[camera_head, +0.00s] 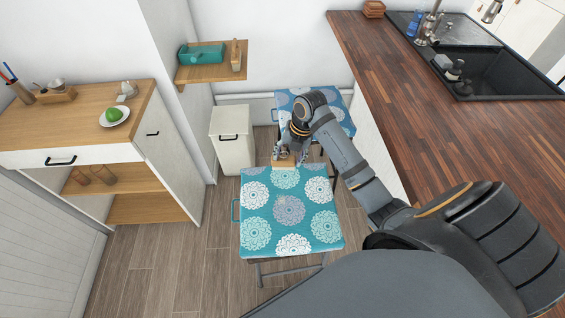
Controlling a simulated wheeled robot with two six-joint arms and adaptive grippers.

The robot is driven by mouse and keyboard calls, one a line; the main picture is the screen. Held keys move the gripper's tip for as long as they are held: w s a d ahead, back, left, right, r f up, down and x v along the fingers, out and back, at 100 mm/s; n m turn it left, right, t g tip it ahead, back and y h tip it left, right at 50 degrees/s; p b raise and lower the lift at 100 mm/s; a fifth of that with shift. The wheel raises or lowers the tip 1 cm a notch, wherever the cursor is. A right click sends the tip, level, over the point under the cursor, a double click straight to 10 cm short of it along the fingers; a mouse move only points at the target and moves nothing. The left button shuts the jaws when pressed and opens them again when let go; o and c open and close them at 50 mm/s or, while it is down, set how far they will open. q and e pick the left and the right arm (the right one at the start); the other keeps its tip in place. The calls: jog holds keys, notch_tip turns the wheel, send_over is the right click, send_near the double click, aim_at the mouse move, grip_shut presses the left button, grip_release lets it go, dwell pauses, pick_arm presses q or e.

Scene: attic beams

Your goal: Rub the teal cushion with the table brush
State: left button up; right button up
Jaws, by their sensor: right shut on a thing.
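The teal cushion (289,211) with white and grey round patterns lies on a chair in the middle of the view. My right gripper (284,153) points down over the cushion's far edge. It is shut on the table brush (284,162), of which a light wooden part shows just below the fingers. The brush is at the far edge of the cushion; I cannot tell whether it touches the cloth. The underside of the brush is hidden. My left gripper is not in view.
A second chair with a similar cushion (345,113) stands behind my right arm. A wooden counter (440,120) with a dark sink fills the right. A wooden cabinet (60,130) stands left, with a white bin (232,140) near the wall. A shelf (205,74) holds a teal box.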

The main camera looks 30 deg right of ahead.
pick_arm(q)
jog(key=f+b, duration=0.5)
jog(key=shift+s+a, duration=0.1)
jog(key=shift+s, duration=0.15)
pick_arm(e)
notch_tip(320, 180, down, 8)
jog(key=s+a+n, duration=0.1)
jog(key=a, duration=0.1)
jog(key=shift+s+a+r, duration=0.15)
jog(key=shift+a, duration=0.25)
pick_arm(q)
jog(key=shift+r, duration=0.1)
